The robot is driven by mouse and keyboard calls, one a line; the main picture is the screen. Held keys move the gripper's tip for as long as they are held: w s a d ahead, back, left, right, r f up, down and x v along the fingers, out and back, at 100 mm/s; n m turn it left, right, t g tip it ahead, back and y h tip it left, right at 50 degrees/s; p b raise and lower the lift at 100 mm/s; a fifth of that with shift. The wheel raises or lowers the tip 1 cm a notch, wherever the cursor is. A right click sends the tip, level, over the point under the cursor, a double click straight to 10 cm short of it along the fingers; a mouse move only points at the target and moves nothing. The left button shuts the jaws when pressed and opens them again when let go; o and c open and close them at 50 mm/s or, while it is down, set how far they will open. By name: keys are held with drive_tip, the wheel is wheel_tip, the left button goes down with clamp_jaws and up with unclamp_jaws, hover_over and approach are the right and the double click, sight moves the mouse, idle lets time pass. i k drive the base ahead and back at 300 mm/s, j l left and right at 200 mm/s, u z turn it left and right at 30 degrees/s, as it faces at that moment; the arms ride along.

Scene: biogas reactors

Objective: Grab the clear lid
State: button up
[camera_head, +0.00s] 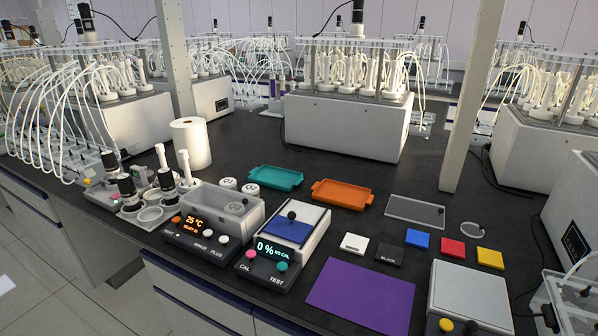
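A clear, flat rectangular lid-like plate (415,211) with a pale rim lies on the dark bench, right of the orange tray. A small clear round piece (473,230), also lid-like, lies to its right. I cannot tell for certain which of these is the clear lid. My gripper is not in view.
A teal tray (275,178) and an orange tray (342,194) lie behind the 0 % tester (290,230). Several coloured tiles, a purple mat (362,296) and a grey box (472,290) are nearer. A paper roll (190,143) stands left; a post (472,100) rises behind.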

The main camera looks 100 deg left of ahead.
sight(229, 204)
drive_tip(key=u, duration=2.95)
